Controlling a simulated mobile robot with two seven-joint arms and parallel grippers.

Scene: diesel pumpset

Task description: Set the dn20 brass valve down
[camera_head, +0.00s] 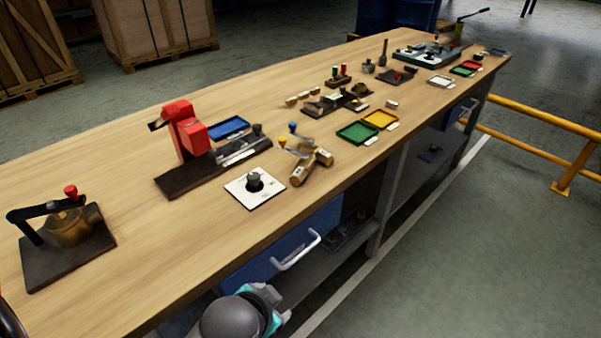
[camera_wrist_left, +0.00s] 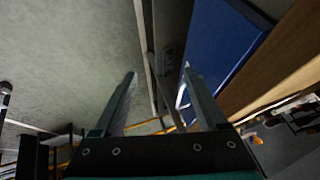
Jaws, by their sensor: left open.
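Brass valves (camera_head: 311,165) lie close together on the wooden bench (camera_head: 130,130), just right of a white card. One has a blue-tipped lever and another a yellow-tipped one; I cannot tell which is the dn20. They rest on the bench with no gripper touching them. My left gripper (camera_wrist_left: 158,74) is open and empty in the left wrist view, below the bench top beside the blue drawer front (camera_wrist_left: 225,45). A grey and teal arm part of mine shows at the bottom of the head view; its jaws are hidden. My right gripper is not seen.
A brass body in a lever fixture (camera_head: 68,235) stands near left. A red-headed tool (camera_head: 185,130) stands on a dark base. The white card (camera_head: 254,187) holds a black knob. Green (camera_head: 357,133) and yellow (camera_head: 380,119) trays lie right. A drawer handle (camera_head: 297,250) sticks out.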

